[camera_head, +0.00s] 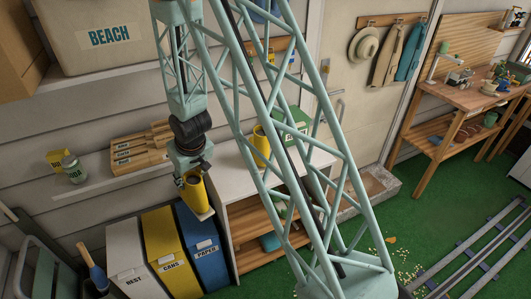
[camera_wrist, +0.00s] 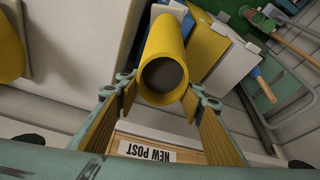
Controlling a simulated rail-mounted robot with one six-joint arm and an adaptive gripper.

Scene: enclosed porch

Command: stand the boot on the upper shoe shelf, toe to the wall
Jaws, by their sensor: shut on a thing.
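A yellow boot (camera_head: 196,197) hangs in my gripper (camera_head: 190,172) above the bins, left of the shoe rack. In the wrist view the boot (camera_wrist: 168,45) has its round dark opening towards the camera, between the two fingers of my gripper (camera_wrist: 162,88). Its toe is hard to make out. A second yellow boot-like thing (camera_head: 261,145) stands on the rack's white top (camera_head: 232,178), partly behind my arm's lattice. Below that top, the rack has an upper wooden shelf (camera_head: 248,211) and a lower one (camera_head: 250,258). My arm hides part of both.
White, yellow and blue bins (camera_head: 158,235) stand left of the rack. A wall shelf (camera_head: 100,182) holds wooden trays (camera_head: 128,153) and a jar (camera_head: 73,170). A green box (camera_head: 291,125) sits on the rack top. Rails (camera_head: 470,260) cross the green floor.

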